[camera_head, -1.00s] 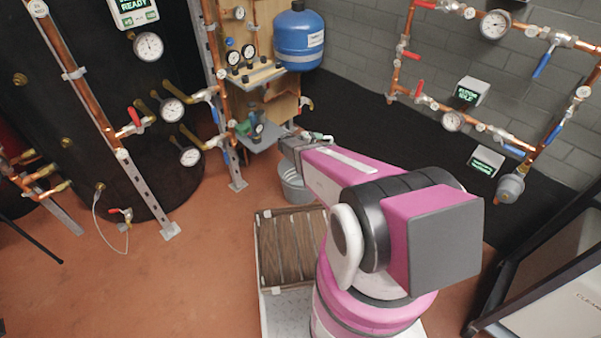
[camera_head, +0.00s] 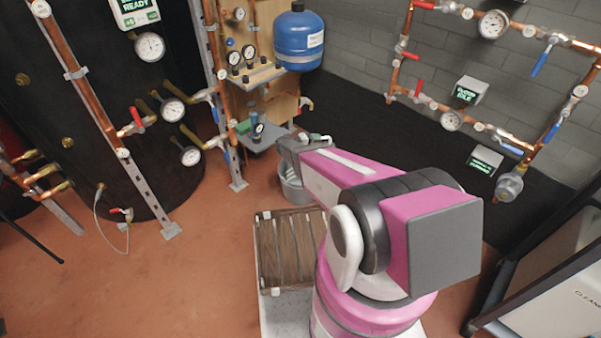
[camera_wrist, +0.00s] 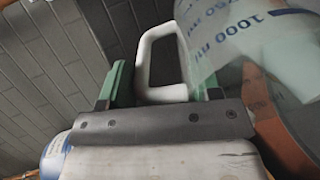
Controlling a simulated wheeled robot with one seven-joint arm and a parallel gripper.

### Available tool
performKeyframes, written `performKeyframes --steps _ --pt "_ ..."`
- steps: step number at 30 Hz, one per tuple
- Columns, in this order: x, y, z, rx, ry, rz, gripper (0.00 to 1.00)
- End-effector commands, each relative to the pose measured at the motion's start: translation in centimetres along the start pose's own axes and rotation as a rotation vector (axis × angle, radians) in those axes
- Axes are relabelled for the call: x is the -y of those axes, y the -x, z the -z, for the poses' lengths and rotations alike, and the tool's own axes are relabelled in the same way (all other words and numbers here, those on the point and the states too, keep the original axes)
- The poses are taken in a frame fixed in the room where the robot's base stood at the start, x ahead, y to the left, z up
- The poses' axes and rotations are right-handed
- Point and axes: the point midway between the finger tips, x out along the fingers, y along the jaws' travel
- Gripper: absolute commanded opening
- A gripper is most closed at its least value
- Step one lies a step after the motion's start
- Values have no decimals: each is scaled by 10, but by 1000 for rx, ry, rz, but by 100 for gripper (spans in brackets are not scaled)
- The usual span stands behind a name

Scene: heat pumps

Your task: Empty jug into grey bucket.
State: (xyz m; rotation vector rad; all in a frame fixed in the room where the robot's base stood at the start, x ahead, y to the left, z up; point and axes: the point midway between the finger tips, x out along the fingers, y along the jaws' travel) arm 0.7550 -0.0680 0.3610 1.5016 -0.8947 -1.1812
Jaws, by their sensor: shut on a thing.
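The jug (camera_wrist: 265,45) is clear with blue millilitre marks and a white handle (camera_wrist: 143,60). It fills the upper right of the wrist view, and its marks are slanted. My gripper (camera_wrist: 163,88) has green fingers on either side of the handle and is shut on it. In the head view my gripper (camera_head: 318,138) is at the far end of my arm, above the grey bucket (camera_head: 293,190). The bucket stands on the floor, partly hidden by my arm. The jug's mouth and contents cannot be made out.
Copper pipes with gauges stand left and right. A slatted wooden crate (camera_head: 288,285) is in front of the bucket. The floor at left is open.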

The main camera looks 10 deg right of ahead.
Motion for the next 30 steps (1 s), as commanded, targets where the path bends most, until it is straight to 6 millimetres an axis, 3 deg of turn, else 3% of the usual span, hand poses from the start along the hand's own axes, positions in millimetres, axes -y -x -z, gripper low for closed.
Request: performKeyframes --steps 30 --pt "2 2 8 -1 0 -48 0"
